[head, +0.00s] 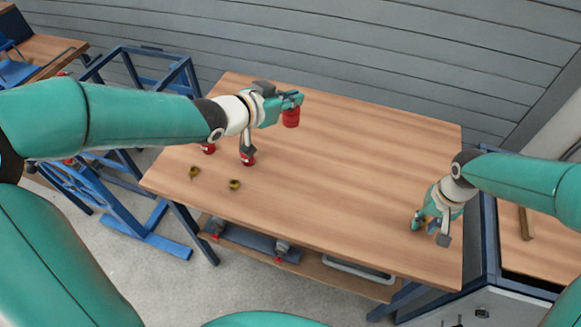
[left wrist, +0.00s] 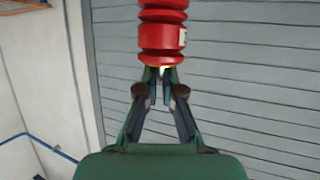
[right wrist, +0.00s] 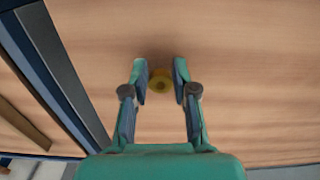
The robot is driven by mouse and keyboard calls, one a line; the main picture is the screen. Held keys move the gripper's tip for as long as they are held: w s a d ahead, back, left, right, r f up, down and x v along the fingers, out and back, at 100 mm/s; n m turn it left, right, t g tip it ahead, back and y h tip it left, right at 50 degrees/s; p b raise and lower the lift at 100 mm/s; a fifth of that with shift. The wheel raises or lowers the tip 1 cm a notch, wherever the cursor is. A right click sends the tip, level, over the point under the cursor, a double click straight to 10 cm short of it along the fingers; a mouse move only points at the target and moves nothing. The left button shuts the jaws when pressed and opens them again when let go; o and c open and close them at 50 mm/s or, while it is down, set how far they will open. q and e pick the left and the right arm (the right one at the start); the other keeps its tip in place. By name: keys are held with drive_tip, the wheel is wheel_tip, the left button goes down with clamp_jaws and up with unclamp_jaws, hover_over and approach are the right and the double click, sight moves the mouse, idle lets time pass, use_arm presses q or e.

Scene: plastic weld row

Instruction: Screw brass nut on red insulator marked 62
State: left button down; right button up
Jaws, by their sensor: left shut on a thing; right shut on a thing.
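A red ribbed insulator (head: 291,118) is at my left gripper (head: 298,99), above the back of the wooden table. In the left wrist view the insulator (left wrist: 162,30) is at the tips of my left gripper (left wrist: 160,82), which is shut on its narrow end. A pale label shows on its side, but I cannot read the number. My right gripper (head: 427,224) is low at the table's right side. In the right wrist view, my right gripper (right wrist: 161,80) is shut on a brass nut (right wrist: 160,83), close over the wood.
Two more red insulators (head: 248,160) (head: 208,149) stand at the table's left. Two loose brass nuts (head: 235,184) (head: 194,172) lie in front of them. The middle of the table (head: 340,180) is clear. A blue frame (head: 150,65) stands left, beyond the table edge.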

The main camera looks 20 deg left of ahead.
use_arm(q)
drive_tip(key=b, duration=0.1)
hover_over(291, 173)
wheel_tip(291, 173, down, 15)
use_arm(e)
drive_tip(key=shift+f, duration=0.6)
use_arm(q)
drive_tip(key=shift+w+f, duration=0.1)
drive_tip(key=shift+f, duration=0.35)
use_arm(e)
drive_tip(key=shift+s, duration=0.1)
use_arm(q)
drive_tip(key=shift+f, duration=1.9)
use_arm(e)
drive_tip(key=shift+r, duration=0.15)
use_arm(q)
drive_tip(key=shift+f, duration=0.15)
use_arm(e)
drive_tip(key=shift+f, duration=0.2)
use_arm(q)
drive_tip(key=c, duration=1.3)
unclamp_jaws()
use_arm(e)
drive_tip(key=shift+r, duration=0.1)
drive_tip(key=shift+r, duration=0.1)
